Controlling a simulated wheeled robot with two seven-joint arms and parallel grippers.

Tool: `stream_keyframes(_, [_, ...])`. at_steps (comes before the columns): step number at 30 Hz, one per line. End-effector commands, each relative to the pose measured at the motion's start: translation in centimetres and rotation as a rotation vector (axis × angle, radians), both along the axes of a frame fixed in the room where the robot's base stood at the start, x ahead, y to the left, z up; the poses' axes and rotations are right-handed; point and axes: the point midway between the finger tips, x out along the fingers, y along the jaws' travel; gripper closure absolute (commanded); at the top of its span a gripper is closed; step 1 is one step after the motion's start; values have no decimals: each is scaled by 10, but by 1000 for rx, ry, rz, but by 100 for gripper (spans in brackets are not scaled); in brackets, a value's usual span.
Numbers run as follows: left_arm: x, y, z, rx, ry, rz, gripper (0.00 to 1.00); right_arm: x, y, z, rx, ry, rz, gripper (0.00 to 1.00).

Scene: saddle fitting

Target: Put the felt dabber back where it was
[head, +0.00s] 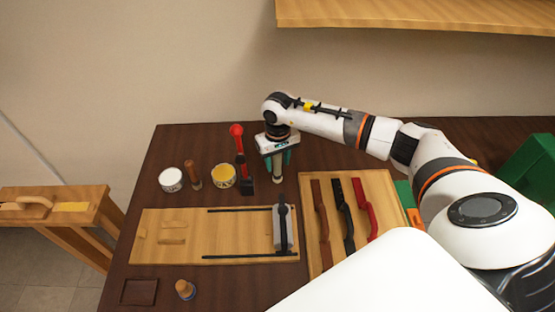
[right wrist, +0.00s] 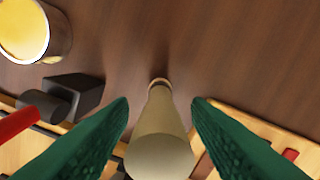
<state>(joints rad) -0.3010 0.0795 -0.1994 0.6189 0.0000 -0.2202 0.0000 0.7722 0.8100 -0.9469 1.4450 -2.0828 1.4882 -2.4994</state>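My right gripper (head: 277,160) points down over the back middle of the dark table. Its green fingers (right wrist: 160,108) are apart on both sides of a pale tan cylinder (right wrist: 158,150), with a gap visible on each side. The cylinder also shows below my gripper in the head view (head: 278,175); I cannot tell whether its foot touches the table. A short wooden knob with a blue-grey base (head: 185,289) stands at the front left, beside a dark square recess (head: 139,291). The frames do not make clear which of these is the felt dabber. My left gripper is out of view.
In front lie a wooden jig board (head: 190,247) and a board (head: 384,187) with three strap-like pieces.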

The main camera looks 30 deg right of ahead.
Motion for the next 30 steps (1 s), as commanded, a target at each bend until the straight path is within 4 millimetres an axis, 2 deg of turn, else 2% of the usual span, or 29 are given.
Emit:
stream_keyframes(5, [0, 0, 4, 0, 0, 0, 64, 0, 0, 4, 0, 0, 0, 56])
stream_keyframes(7, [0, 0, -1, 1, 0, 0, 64, 1, 0, 8, -1, -4, 0, 56])
stream_keyframes(21, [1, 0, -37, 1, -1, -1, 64, 0, -1, 100, -1, -6, 0, 56])
stream_keyframes(25, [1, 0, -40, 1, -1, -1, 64, 0, -1, 115, 0, -2, 0, 56])
stream_keyframes(30, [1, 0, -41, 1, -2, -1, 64, -1, 0, 123, 0, -1, 0, 56])
